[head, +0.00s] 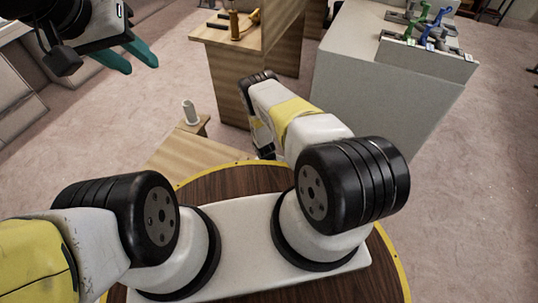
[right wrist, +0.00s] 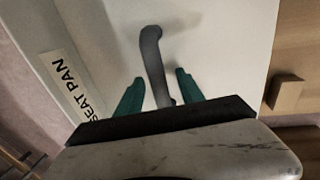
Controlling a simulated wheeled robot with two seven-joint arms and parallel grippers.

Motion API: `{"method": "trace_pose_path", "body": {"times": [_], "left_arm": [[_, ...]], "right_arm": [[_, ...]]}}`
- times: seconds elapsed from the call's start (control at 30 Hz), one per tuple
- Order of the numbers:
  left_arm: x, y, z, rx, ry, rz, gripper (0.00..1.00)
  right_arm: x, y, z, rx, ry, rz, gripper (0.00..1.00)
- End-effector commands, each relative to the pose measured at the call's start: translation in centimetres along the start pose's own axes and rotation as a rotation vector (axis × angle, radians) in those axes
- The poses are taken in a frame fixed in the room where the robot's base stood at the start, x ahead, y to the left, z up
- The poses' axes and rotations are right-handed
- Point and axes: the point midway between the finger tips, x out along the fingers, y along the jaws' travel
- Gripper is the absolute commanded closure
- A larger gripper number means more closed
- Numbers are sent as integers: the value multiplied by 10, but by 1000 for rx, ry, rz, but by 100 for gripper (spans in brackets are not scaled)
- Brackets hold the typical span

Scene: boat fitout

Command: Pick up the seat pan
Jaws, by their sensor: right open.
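In the right wrist view a pale panel (right wrist: 215,45) carries a label (right wrist: 72,85) reading "SEAT PAN". A grey, bent bar-like handle (right wrist: 153,62) stands out against this panel. My right gripper (right wrist: 158,77) is open, with its teal fingers on either side of the handle's lower part. I cannot tell whether they touch it. In the head view my right gripper is hidden behind its own arm. My left gripper (head: 141,67) is open and empty at the upper left, above the floor.
A wooden bench (head: 230,85) holds yellow-handled tools (head: 237,24). A grey cabinet (head: 375,80) at the upper right bears a tray (head: 428,58) with green and blue items. A small white cylinder (head: 190,112) stands on wood in front. Floor at the right is clear.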

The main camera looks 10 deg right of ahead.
Motion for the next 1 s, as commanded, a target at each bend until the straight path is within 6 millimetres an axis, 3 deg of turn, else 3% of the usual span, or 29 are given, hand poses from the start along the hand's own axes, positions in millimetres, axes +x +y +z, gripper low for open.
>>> {"method": "trace_pose_path", "body": {"times": [0.4,0.43,0.67,1.0], "left_arm": [[0,0,0,0,0,0,64],[0,0,0,0,0,0,64],[0,0,0,0,0,0,64],[0,0,0,0,0,0,64]], "right_arm": [[2,0,0,1,0,0,55],[2,0,0,1,0,0,57],[2,-1,0,1,0,0,100],[2,-1,0,0,0,-2,100]]}}
